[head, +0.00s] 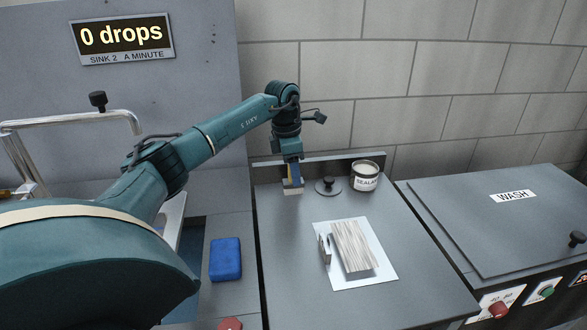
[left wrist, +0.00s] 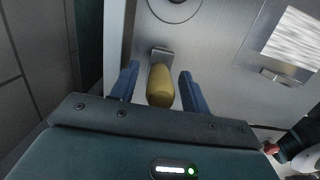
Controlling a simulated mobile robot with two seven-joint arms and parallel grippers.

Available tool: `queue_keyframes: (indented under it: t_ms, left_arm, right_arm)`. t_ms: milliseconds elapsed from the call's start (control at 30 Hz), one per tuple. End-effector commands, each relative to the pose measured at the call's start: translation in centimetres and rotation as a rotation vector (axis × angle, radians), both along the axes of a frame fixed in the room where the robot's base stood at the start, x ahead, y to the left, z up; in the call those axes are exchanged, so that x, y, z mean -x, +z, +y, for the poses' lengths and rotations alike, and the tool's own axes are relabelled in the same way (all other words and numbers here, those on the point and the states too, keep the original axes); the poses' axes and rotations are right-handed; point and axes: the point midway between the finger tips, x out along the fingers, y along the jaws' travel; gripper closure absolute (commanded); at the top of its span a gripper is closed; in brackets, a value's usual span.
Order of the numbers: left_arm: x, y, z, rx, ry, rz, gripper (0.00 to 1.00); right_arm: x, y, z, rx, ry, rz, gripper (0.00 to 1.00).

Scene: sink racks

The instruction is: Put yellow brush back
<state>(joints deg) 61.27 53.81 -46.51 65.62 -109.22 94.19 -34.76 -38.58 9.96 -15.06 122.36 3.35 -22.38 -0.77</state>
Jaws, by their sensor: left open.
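The yellow brush (left wrist: 160,86) stands at the back left of the grey worktop, its rounded yellow handle toward the left wrist camera. Its pale lower end (head: 293,190) shows below my gripper in the head view. My left gripper (head: 292,179) points down over the brush. In the left wrist view its two blue fingers (left wrist: 158,88) are apart, one on each side of the handle, with gaps visible. Much of the brush is hidden by the gripper in the head view.
A round lid with a black knob (head: 328,186) and a sealant jar (head: 365,176) stand right of the brush, near the back ledge. A white sheet (head: 376,272) with a striped block (head: 354,246) lies in front. A blue sponge (head: 226,259) lies left.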

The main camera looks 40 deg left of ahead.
Motion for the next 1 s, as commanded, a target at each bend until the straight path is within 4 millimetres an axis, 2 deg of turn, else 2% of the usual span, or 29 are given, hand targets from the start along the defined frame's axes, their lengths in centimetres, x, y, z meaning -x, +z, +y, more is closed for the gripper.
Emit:
queue_keyframes:
  t_ms: [167,500,700,1000]
  left_arm:
    - [0.0,1.1,0.1,0.000,0.000,-0.004,0.54]
    - [0.6,8.1,0.6,-0.001,0.001,-0.006,0.54]
    - [1.0,11.2,0.9,0.000,0.000,-0.004,0.54]
    - [1.2,12.3,0.9,0.000,0.000,0.000,0.54]
  right_arm:
    - [0.1,0.0,0.0,0.004,0.003,0.000,1.00]
    - [0.1,-0.1,-0.1,0.009,0.010,0.001,1.00]
    - [0.1,0.0,-0.1,0.011,0.009,0.001,1.00]
    - [0.1,0.1,-0.1,0.010,0.009,0.000,1.00]
